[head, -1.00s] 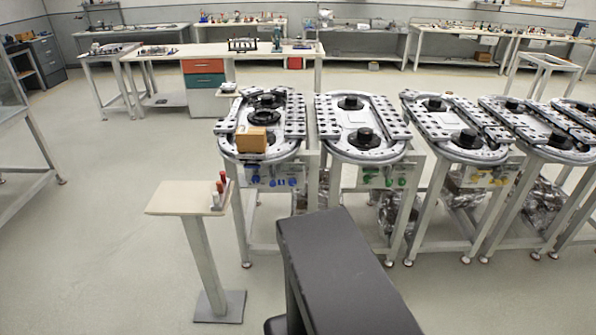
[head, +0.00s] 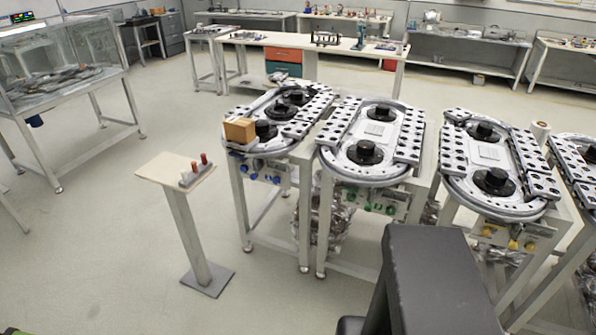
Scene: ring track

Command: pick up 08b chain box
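A small brown box (head: 240,130), which looks like the chain box, sits on the near left end of the leftmost ring track (head: 270,118) in the head view. No label can be read on it at this size. The dark arm part in the lower right is mine. My gripper is not in view, so its state is hidden.
Several ring track stations stand in a row to the right, such as the second track (head: 370,140). A small pedestal table (head: 165,172) with red-topped items stands in front on the left. A glass case (head: 70,75) is at far left. Floor between them is clear.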

